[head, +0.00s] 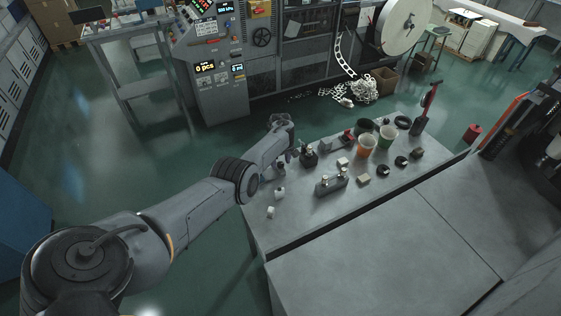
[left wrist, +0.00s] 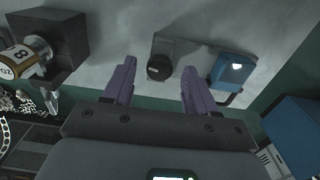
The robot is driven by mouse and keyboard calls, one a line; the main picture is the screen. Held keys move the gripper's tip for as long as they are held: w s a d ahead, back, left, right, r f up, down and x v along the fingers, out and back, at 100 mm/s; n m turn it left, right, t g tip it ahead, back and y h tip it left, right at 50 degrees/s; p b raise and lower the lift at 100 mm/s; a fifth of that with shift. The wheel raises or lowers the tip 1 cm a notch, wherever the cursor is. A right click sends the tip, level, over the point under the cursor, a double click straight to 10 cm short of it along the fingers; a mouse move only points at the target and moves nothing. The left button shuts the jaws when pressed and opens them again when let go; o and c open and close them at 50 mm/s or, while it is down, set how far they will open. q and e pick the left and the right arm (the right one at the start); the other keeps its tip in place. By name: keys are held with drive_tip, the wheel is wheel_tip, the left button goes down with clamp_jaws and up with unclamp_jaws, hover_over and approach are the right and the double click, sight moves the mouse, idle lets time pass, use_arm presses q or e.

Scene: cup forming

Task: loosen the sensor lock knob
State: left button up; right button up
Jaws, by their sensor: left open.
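The lock knob, a dark round ribbed knob (left wrist: 159,68), sits on a grey plate in the left wrist view. A blue sensor box (left wrist: 232,70) with a bright white spot is to its right. My left gripper (left wrist: 157,64) is open, with its two purple fingers on either side of the knob in the picture. A gap shows on both sides of it; I cannot tell how far the tips are from it in depth. In the head view my left gripper (head: 288,157) is at the table's far left end, and I cannot make out the knob there. My right gripper is not in view.
A dark block holding a cylinder labelled 8 oz (left wrist: 28,56) is left of my fingers in the wrist view. A control cabinet (head: 215,70) stands behind.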

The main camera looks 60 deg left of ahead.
sight(281, 163)
use_arm(q)
wheel_tip(281, 163, up, 10)
drive_tip(key=p, duration=0.3)
idle(0.4)
